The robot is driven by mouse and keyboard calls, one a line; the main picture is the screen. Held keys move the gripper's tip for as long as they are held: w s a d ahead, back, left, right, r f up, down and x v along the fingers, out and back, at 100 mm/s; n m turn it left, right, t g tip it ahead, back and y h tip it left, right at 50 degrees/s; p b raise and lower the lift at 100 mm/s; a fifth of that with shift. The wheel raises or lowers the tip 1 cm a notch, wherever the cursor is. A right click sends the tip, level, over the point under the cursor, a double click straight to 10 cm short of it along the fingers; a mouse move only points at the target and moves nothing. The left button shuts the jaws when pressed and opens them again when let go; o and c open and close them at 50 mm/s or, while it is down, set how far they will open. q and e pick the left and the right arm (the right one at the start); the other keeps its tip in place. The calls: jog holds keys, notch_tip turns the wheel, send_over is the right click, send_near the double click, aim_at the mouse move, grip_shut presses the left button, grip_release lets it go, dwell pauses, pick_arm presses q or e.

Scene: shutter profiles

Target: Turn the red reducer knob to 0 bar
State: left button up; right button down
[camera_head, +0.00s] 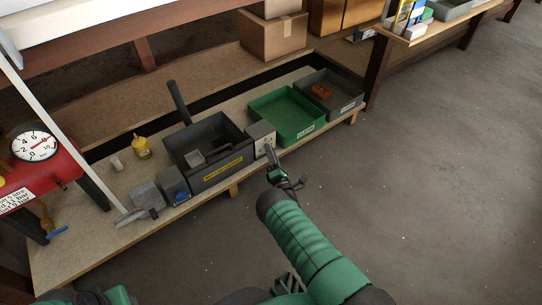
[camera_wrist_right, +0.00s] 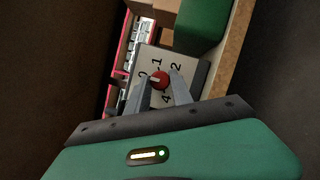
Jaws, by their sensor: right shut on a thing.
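The red reducer knob (camera_wrist_right: 159,80) sits on a pale plate (camera_wrist_right: 146,62) with black numbers around it in the right wrist view. My right gripper (camera_wrist_right: 160,87) is shut on the knob, one finger on each side. A pale mark on the knob lies toward its left side, near the 0; its exact setting is hard to read. In the head view the pale reducer box (camera_head: 262,136) stands between the dark bin and the green tray, with my right gripper (camera_head: 270,153) at its front. Dark parts low in the head view may be my left gripper (camera_head: 287,283); its jaws are unclear.
A red tank with a round gauge (camera_head: 35,146) stands at the left. The floor at the right is clear.

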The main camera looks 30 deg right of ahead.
pick_arm(q)
jog(key=shift+f, duration=0.3)
pick_arm(e)
jog(key=shift+s+a+f+n, duration=0.1)
jog(key=shift+a+f+n, duration=0.05)
jog(key=shift+f+n, duration=0.2)
jog(key=c, duration=1.3)
grip_release()
jog(key=shift+o, duration=0.8)
jog(key=shift+r, duration=0.1)
pick_arm(q)
jog(key=shift+f, duration=0.1)
